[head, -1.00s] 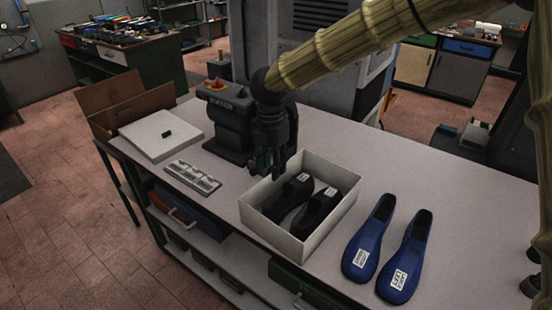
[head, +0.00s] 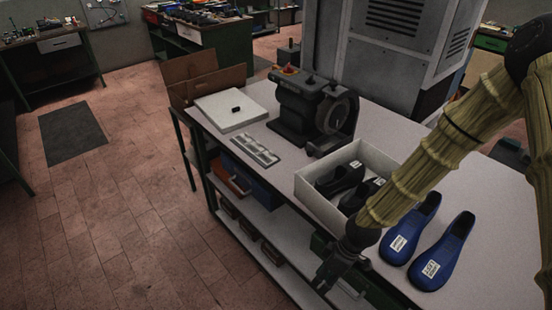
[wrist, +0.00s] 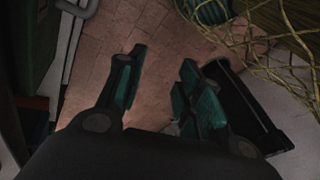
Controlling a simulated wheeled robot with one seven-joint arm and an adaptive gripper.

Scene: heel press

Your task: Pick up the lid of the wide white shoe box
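The flat white lid (head: 229,112) lies on the bench at its left end, left of the press (head: 310,112). A small black object (head: 236,109) rests on the lid. The wide white shoe box (head: 316,203) stands open on the bench with a pair of black shoes (head: 347,180) inside. My gripper (head: 322,283) hangs in front of the bench's front edge, below the box and well to the right of the lid. In the wrist view its two teal-padded fingers (wrist: 160,92) are spread apart over the floor with nothing between them.
Two blue shoes (head: 428,249) stand right of the box. A grey compartmented tray (head: 255,151) lies between lid and box. An open cardboard box (head: 205,78) stands behind the lid. Open floor (head: 140,200) lies left of the bench (head: 378,113), which has shelves below its top.

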